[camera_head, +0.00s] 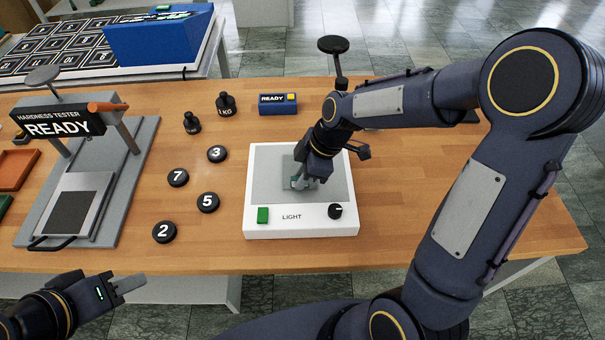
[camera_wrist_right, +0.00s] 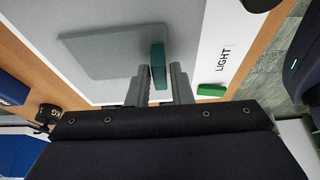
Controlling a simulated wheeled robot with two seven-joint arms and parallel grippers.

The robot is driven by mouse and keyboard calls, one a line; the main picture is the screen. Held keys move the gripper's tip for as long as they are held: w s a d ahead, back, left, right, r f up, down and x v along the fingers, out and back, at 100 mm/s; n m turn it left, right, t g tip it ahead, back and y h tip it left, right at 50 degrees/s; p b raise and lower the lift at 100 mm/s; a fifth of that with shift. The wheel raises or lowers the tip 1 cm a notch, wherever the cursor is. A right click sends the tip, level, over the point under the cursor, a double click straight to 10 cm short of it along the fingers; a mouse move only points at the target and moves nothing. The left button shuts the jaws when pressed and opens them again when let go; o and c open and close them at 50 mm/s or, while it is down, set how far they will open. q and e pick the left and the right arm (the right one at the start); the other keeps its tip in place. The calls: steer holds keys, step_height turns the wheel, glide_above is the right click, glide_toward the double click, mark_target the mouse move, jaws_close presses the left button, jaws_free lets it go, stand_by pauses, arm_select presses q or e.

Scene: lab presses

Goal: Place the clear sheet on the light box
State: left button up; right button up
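The light box (camera_head: 256,190) is a white box with a grey panel, a green button and a black knob. The clear sheet (camera_head: 287,170) is a grey see-through square over the panel, partly hidden by my right gripper. It also shows in the right wrist view (camera_wrist_right: 110,50), flat over the panel; I cannot tell if it fully touches. Its teal tab (camera_wrist_right: 158,62) stands between the fingers of my right gripper (camera_head: 299,184), which close on it from both sides. My left gripper (camera_head: 130,284) is off the table's front edge, seen side-on, with nothing visible in it.
A hardness tester (camera_head: 65,120) reading READY stands at the left. Black numbered discs (camera_head: 208,202) lie left of the light box. Black weights (camera_head: 226,104) and a blue READY box (camera_head: 278,103) stand behind. The table right of the box looks clear below my arm.

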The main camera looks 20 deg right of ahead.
steer(key=shift+o, duration=1.2)
steer(key=shift+r, duration=0.2)
steer(key=v, duration=1.2)
steer(key=s+d+f+m+t, duration=0.1)
steer(key=s+m+t, duration=0.3)
steer(key=s+m, duration=1.2)
steer(key=shift+s+d+f+m, duration=0.25)
steer(key=shift+s+f+m, duration=0.05)
steer(key=shift+s, duration=0.6)
